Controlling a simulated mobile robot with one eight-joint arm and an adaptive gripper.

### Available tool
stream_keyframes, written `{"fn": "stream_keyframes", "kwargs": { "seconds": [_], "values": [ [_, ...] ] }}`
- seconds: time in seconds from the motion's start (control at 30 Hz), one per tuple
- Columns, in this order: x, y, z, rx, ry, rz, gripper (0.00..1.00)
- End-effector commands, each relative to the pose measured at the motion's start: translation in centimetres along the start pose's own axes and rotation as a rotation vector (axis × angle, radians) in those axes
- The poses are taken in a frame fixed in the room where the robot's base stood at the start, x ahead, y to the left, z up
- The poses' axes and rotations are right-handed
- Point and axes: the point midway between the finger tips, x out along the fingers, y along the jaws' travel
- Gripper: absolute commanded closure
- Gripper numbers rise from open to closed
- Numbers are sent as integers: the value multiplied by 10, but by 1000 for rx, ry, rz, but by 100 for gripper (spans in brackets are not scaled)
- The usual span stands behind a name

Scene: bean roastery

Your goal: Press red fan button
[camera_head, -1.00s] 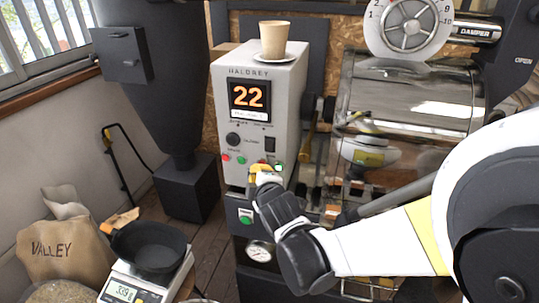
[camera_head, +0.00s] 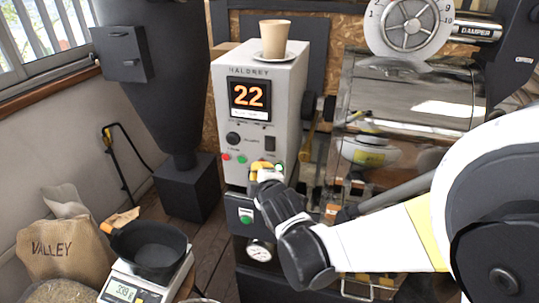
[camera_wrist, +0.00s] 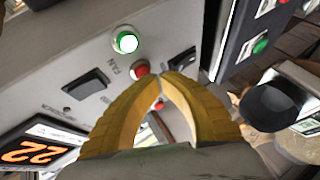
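The grey control box (camera_head: 262,100) stands in the middle of the head view, its display reading 22. In the wrist view the red fan button (camera_wrist: 140,70) sits by the FAN label, below a lit green button (camera_wrist: 127,42). The green button also shows in the head view (camera_head: 279,168), just right of my fingertips. My gripper (camera_head: 262,166) hides the red fan button there. In the wrist view my yellow gripper fingers (camera_wrist: 160,80) are shut together and empty, tips beside the red button. I cannot tell whether they touch it.
Another red button (camera_head: 226,157) and green button (camera_head: 241,159) sit left of my gripper. A lower panel has a green button (camera_head: 245,219). A paper cup (camera_head: 274,38) stands on the box. The metal roaster drum (camera_head: 410,95) is close on the right.

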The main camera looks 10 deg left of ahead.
Motion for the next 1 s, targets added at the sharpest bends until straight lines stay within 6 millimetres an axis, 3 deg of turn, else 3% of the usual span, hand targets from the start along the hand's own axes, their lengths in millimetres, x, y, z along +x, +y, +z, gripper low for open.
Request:
{"fn": "stream_keyframes", "kwargs": {
  "seconds": [1.0],
  "values": [
    [7, 4, 3, 0, 0, 0, 100]
  ]
}}
